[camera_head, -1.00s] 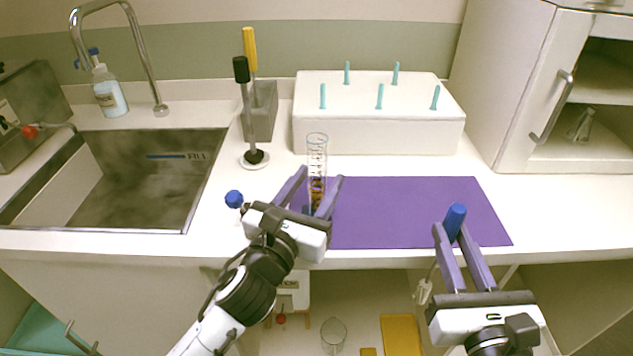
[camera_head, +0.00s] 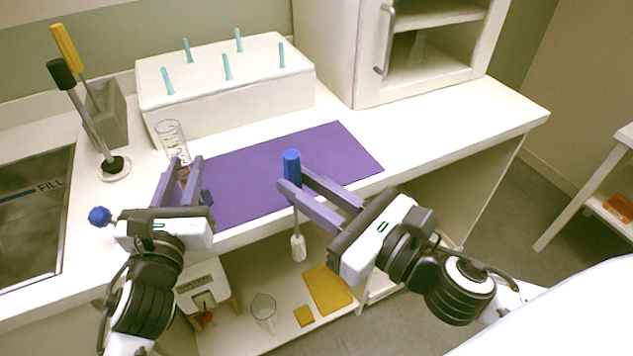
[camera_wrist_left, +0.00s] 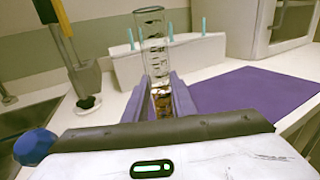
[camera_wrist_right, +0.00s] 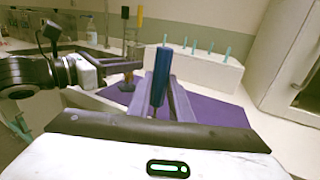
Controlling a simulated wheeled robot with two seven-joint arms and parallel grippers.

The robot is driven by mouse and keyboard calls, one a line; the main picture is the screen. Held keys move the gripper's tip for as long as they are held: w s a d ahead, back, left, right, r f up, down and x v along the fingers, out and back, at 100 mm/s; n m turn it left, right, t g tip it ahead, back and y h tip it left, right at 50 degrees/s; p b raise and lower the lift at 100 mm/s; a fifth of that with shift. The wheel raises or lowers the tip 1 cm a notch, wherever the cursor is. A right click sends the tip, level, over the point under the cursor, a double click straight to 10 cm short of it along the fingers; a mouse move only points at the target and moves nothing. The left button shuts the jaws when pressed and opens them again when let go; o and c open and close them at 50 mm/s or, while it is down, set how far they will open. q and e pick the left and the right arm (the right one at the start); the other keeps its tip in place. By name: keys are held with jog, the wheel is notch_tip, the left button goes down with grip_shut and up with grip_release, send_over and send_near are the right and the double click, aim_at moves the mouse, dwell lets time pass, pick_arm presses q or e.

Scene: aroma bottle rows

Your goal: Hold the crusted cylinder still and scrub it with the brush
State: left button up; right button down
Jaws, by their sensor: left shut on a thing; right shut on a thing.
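The crusted cylinder (camera_head: 172,137) is clear, graduated glass with brown crust low inside; it stands upright at the mat's left edge. My left gripper (camera_head: 186,168) is shut on it near its lower part, as the left wrist view shows the cylinder (camera_wrist_left: 156,58) between the fingers. The brush has a blue handle (camera_head: 292,172) and a white bristle head (camera_head: 298,246) hanging below. My right gripper (camera_head: 290,190) is shut on the handle, holding the brush upright near the counter's front edge. The handle also shows in the right wrist view (camera_wrist_right: 161,75).
A purple mat (camera_head: 250,184) covers the middle counter. A white rack with teal pegs (camera_head: 230,95) stands behind. A sink (camera_head: 30,215) lies left, near a black-handled tool (camera_head: 88,115) and a grey holder (camera_head: 108,112). A cabinet (camera_head: 345,50) stands at the back. The right counter is clear.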

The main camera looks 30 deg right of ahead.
jog(key=r+n+y, duration=0.1)
jog(key=r+n+g+y, duration=0.1)
jog(key=r, duration=0.1)
jog(key=a+r+n+g+y, duration=0.1)
jog(key=y, duration=0.1)
jog(key=shift+s+r, duration=0.35)
notch_tip(320, 180, up, 19)
jog(key=h, duration=0.1)
send_over(298, 168)
jog(key=w, duration=0.9)
jog(key=w+a+r+m+t+h, duration=0.2)
jog(key=w+a+r, duration=0.3)
jog(key=r, duration=0.4)
jog(key=s+a+y, duration=0.1)
jog(key=a, duration=0.8)
jog(key=shift+s+g, duration=0.3)
jog(key=shift+g, duration=0.1)
jog(key=shift+f, duration=1.85)
